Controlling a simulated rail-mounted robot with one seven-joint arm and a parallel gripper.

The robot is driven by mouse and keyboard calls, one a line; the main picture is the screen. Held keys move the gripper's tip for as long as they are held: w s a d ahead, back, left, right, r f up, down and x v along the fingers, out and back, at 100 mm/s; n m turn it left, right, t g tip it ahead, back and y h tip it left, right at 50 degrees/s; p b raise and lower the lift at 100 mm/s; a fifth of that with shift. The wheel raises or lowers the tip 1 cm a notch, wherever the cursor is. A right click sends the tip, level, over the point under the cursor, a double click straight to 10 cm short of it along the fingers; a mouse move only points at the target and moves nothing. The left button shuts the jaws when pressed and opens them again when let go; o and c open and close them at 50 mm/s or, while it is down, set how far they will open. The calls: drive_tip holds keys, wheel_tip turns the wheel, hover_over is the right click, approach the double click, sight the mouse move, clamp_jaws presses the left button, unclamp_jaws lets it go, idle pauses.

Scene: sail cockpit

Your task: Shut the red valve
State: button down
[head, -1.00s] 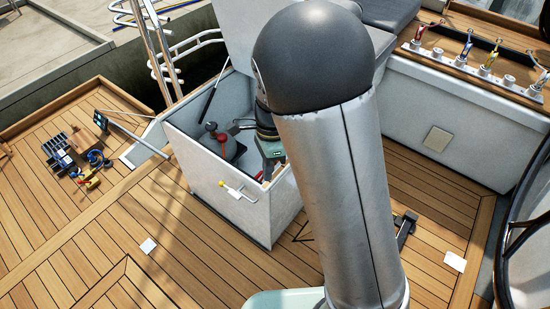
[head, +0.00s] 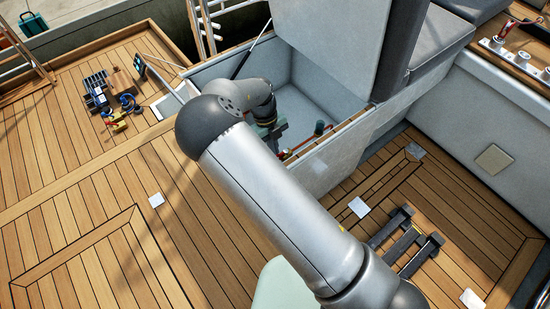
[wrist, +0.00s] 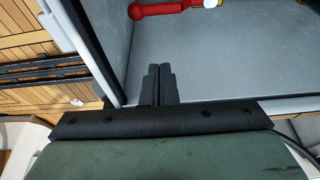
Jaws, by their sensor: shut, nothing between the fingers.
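The red valve handle (wrist: 165,8) shows at the top edge of the wrist view, with a pale, brassy fitting at its right end.
The locker walls (head: 335,160) surround my gripper closely. A raised grey lid (head: 328,40) stands behind. Reddish piping runs low along the locker's near wall. Tools (head: 118,105) lie on the deck at left. A dark folded frame (head: 408,240) lies on the deck at right.

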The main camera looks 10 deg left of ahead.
wheel_tip(320, 180, down, 9)
drive_tip(key=shift+w+a+r+b, duration=0.15)
drive_tip(key=shift+w+a+b, duration=0.15)
drive_tip(key=shift+b, duration=0.1)
idle(0.4)
drive_tip(key=shift+w, duration=0.1)
idle(0.4)
